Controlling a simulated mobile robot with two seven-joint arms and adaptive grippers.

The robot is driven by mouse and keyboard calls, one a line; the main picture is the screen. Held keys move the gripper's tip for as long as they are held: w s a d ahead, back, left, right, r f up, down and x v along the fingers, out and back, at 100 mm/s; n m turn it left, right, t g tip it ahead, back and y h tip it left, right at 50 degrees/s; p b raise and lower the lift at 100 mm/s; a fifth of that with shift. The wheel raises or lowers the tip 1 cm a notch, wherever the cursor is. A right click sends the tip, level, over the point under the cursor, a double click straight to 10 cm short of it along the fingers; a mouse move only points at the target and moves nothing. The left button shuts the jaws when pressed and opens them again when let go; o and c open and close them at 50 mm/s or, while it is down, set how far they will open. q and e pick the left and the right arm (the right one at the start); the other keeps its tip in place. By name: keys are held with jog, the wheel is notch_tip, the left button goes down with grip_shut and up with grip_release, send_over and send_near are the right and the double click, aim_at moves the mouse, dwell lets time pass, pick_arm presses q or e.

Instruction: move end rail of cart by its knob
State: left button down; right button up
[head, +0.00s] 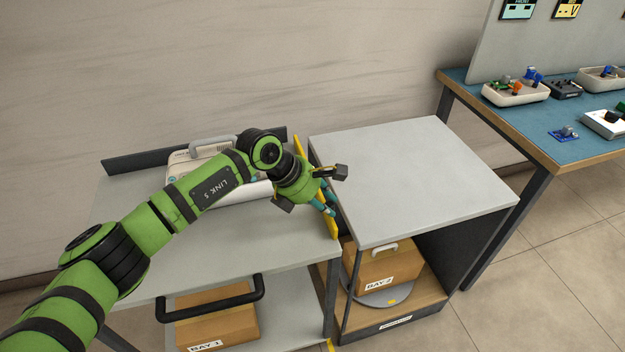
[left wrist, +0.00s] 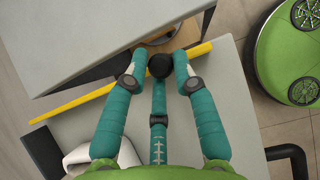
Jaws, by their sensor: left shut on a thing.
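The cart (head: 268,252) stands at the left with a grey top. Its yellow end rail (head: 334,229) runs along the right edge, beside the cabinet; it also crosses the left wrist view (left wrist: 80,101) diagonally. My left gripper (head: 327,203) is at the rail from above, its teal fingers partly hiding it. In the left wrist view the fingers (left wrist: 158,75) are closed around the dark round knob (left wrist: 160,66) at the rail. The knob is hidden in the head view. My right gripper is in neither view.
A grey-topped cabinet (head: 410,170) stands close to the rail, with a box (head: 385,268) on a round plate inside. A white device (head: 228,192) sits on the cart top behind my arm. The cart has a black handle (head: 212,303) and a lower-shelf box (head: 225,318). A blue table (head: 555,125) stands right.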

aim_at(328, 221)
pick_arm(q)
jog(key=shift+s+d+f+b, duration=0.15)
jog(key=shift+f+b, duration=0.55)
jog(key=shift+f, duration=0.2)
jog(key=shift+s+d+f+b, duration=0.1)
jog(key=shift+f+b, duration=0.55)
jog(key=shift+f, duration=0.3)
jog(key=shift+s+f+b, duration=0.15)
jog(key=shift+f+b, duration=0.25)
jog(key=shift+b, duration=0.05)
jog(key=c, duration=0.9)
grip_release()
jog(key=shift+s, duration=0.1)
jog(key=shift+a+f, duration=0.1)
jog(key=shift+a, duration=0.05)
jog(key=shift+w, duration=0.2)
